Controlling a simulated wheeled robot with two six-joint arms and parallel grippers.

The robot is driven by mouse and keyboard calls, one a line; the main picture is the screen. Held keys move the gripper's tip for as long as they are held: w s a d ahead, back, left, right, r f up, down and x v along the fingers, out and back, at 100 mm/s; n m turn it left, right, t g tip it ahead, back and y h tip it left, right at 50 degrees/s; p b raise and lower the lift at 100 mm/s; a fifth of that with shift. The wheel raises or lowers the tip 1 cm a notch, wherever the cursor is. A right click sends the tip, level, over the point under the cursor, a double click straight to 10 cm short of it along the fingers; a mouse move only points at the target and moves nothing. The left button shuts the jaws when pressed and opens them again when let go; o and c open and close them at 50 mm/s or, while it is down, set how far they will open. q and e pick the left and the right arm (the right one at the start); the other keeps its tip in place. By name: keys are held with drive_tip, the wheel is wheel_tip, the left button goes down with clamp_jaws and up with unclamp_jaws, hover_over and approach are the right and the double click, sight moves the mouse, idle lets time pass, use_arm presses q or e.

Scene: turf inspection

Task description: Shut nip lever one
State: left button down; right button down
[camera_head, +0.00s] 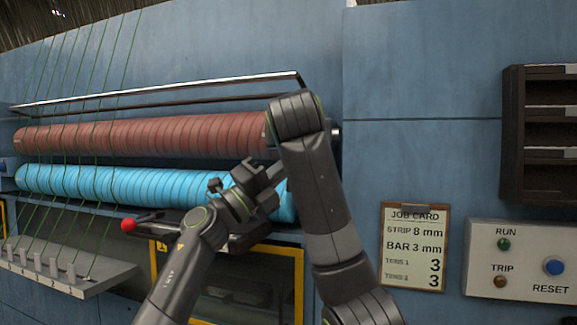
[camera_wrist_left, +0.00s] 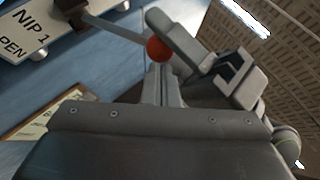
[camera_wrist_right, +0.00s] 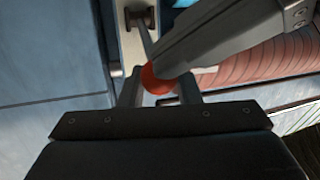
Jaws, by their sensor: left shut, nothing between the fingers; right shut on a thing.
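Nip lever one shows in the left wrist view as a grey lever (camera_wrist_left: 112,30) with a red ball knob (camera_wrist_left: 160,48), beside a label plate (camera_wrist_left: 25,38) reading "NIP 1" and partly "PEN". My right gripper (camera_wrist_right: 160,92) is shut on this knob (camera_wrist_right: 158,76), one finger on each side. The lever (camera_wrist_right: 144,32) runs up from the knob to its mount. My left gripper (camera_wrist_left: 162,72) is shut and empty, its fingertips close to the knob; I cannot tell if they touch. In the head view my arms hide this lever.
Another red knob (camera_head: 128,224) sits on a dark lever left of my arms. A brown roller (camera_head: 180,137) lies above a blue roller (camera_head: 110,185), with green strips (camera_head: 75,70) at left. A job card (camera_head: 413,245) and control box (camera_head: 521,262) are at right.

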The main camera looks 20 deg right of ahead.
drive_tip(key=shift+a, duration=0.2)
use_arm(q)
drive_tip(key=shift+w+r+n+y, duration=0.15)
drive_tip(key=shift+r+n, duration=0.1)
drive_tip(key=shift+r, duration=0.2)
drive_tip(key=shift+w+r+n+y, duration=0.15)
drive_tip(key=shift+r+n, duration=0.1)
drive_tip(key=shift+r, duration=0.15)
use_arm(e)
drive_tip(key=shift+s, duration=0.1)
drive_tip(key=shift+f, duration=0.1)
drive_tip(key=c, duration=1.1)
unclamp_jaws()
drive_tip(key=shift+d, duration=0.1)
use_arm(q)
drive_tip(key=shift+d+f, duration=0.15)
drive_tip(key=shift+d, duration=0.05)
use_arm(e)
drive_tip(key=shift+d, duration=0.1)
